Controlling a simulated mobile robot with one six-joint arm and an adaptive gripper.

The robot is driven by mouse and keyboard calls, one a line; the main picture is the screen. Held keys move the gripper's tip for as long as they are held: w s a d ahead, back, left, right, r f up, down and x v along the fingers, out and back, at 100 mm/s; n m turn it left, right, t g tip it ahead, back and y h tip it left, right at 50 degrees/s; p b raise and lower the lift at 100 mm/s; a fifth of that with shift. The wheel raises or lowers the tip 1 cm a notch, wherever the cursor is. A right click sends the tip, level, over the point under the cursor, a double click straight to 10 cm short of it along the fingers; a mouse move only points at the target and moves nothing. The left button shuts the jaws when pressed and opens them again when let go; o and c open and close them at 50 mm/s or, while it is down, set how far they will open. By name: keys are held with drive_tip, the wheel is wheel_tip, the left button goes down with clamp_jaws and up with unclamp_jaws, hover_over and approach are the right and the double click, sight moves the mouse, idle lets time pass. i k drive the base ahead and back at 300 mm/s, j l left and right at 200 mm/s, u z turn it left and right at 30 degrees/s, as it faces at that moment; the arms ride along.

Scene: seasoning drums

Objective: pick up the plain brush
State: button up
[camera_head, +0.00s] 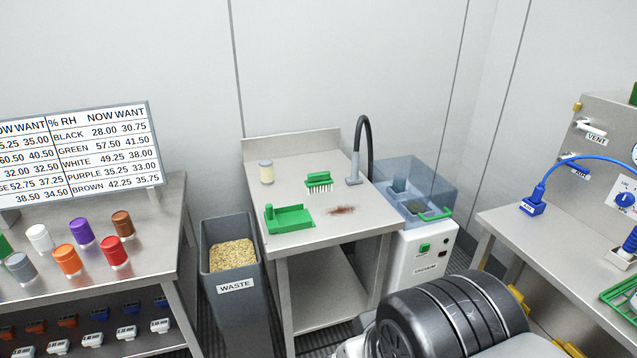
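The plain brush (319,180) appears to be the green brush with white bristles on the steel table (345,163). Its green back is on top and its bristles point down. A green tray-like piece with a raised block (289,218) lies nearer the table's front left. A reddish-brown smear of powder (342,210) is on the tabletop to the right of it. My gripper is not in view, so its state and its distance from the brush do not show.
A pale jar (267,172) stands left of the brush. A black hose with a grey nozzle (354,168) rises to its right, beside the vacuum unit (418,255). A waste bin (231,285) stands left. A large dark banded cylinder (450,312) fills the lower right foreground.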

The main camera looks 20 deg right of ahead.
sight(322, 181)
drive_tip(key=i+l, duration=0.1)
drive_tip(key=i, duration=0.9)
drive_tip(key=i+l+u, duration=0.1)
drive_tip(key=i, duration=0.85)
